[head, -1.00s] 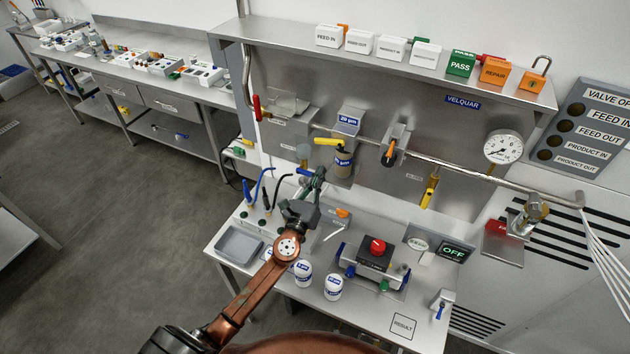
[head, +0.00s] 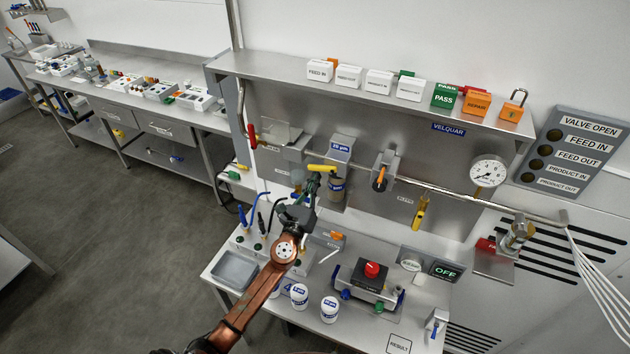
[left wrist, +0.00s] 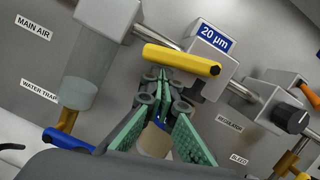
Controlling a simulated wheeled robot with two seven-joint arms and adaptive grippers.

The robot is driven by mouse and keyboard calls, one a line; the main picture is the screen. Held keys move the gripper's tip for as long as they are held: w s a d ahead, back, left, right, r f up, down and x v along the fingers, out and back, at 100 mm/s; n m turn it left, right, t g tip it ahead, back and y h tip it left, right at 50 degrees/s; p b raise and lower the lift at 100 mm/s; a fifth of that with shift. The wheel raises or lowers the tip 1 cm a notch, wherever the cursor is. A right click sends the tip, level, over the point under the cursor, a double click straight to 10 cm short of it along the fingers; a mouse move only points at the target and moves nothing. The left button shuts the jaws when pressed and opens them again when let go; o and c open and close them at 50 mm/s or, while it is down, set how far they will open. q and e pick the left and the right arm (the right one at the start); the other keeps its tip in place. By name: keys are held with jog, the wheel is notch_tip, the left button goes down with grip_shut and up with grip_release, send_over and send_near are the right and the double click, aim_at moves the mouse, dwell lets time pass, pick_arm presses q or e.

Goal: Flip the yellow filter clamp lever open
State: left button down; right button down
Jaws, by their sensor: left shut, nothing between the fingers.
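The yellow filter clamp lever (head: 321,168) lies roughly level across the front of the filter, below the blue 20 µm label (head: 340,148). In the left wrist view the yellow lever (left wrist: 181,59) spans the upper middle, with a dark hole near its right end. The filter bowl (head: 337,188) hangs below it and is mostly hidden by my gripper in the wrist view. My left gripper (head: 313,184) is shut and empty, with its green-padded fingers (left wrist: 160,80) just under the lever. I cannot tell whether the tips touch it. My right gripper is not in view.
A water trap (left wrist: 82,95) stands left of the filter, and a regulator (head: 383,172) with an orange pointer stands to the right. A steel pipe (head: 450,187) runs along the panel.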

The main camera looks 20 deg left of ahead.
pick_arm(q)
jog(key=r+m, duration=0.1)
jog(key=m, duration=0.1)
jog(key=a+m+h, duration=0.1)
jog(key=m, duration=0.1)
jog(key=shift+r+p, duration=0.3)
jog(key=shift+r, duration=0.05)
jog(key=s+f+b, duration=0.5)
jog(key=s+f, duration=0.1)
jog(key=s, duration=0.4)
jog(key=shift+f+b, duration=0.2)
jog(key=shift+b, duration=0.15)
